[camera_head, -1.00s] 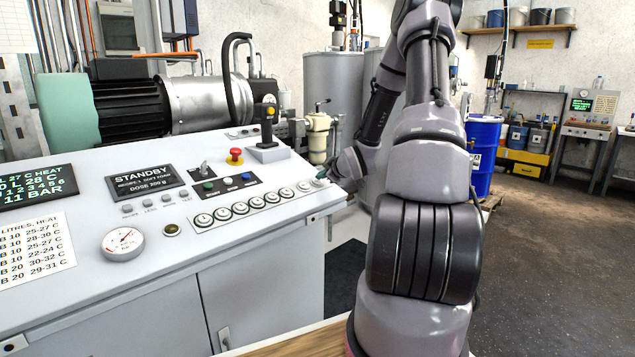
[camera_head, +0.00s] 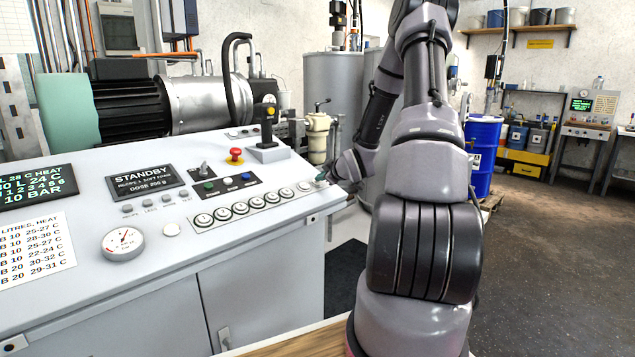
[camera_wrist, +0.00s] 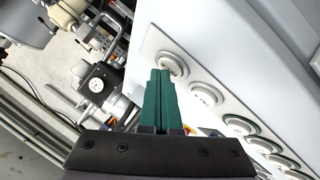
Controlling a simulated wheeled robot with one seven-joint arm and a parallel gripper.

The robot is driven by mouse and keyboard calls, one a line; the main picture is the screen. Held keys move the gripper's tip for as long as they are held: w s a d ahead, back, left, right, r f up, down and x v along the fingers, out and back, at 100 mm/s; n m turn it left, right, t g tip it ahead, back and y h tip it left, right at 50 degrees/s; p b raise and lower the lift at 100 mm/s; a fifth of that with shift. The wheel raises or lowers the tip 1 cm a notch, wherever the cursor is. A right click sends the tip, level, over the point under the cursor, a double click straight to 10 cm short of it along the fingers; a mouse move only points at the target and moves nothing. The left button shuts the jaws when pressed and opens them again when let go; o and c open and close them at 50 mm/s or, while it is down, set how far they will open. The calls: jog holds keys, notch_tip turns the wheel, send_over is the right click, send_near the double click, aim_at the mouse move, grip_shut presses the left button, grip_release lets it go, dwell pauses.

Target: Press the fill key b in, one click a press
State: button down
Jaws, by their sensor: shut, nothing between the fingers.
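A row of round white keys (camera_head: 240,208) runs along the front right of the sloping console; their small labels are too small to read, so I cannot tell which is b. In the wrist view the end key (camera_wrist: 171,66) lies right at my fingertips, and a second key (camera_wrist: 206,96) lies just beyond. My gripper (camera_wrist: 160,71) has its green fingers together and empty. In the head view my gripper (camera_head: 321,176) is at the right end of the row, partly hidden by my own wrist. I cannot tell whether the tips touch the end key.
A blue drum (camera_head: 483,150) stands behind my arm. The floor at right is open.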

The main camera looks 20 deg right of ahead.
jog(key=shift+s+d+r, duration=0.1)
jog(key=shift+r, duration=0.35)
jog(key=shift+s+d+r, duration=0.1)
jog(key=shift+s+r, duration=0.2)
jog(key=shift+r, duration=0.65)
jog(key=shift+s+d+r, duration=0.1)
jog(key=shift+s+r, duration=0.25)
jog(key=shift+r, duration=0.55)
jog(key=shift+s+d+r, duration=0.1)
jog(key=shift+s+r, duration=0.2)
jog(key=shift+r, duration=0.65)
jog(key=s+a+r+m+g+h, duration=0.2)
jog(key=s+a+r+m, duration=0.2)
jog(key=s+r, duration=0.3)
jog(key=s+a+r+m+g+h, duration=0.1)
jog(key=s+a+r+m, duration=0.2)
jog(key=s+r, duration=0.35)
jog(key=s+a+r+m+g+y, duration=0.1)
jog(key=s+a+r+m+y, duration=0.1)
jog(key=s+a, duration=0.4)
jog(key=s+a+r+m+g+y, duration=0.1)
jog(key=s+a, duration=0.5)
jog(key=s, duration=0.9)
notch_tip(320, 180, up, 3)
jog(key=m+y, duration=0.1)
jog(key=m, duration=0.2)
jog(key=shift+s+f+g, duration=0.15)
jog(key=shift+g, duration=0.25)
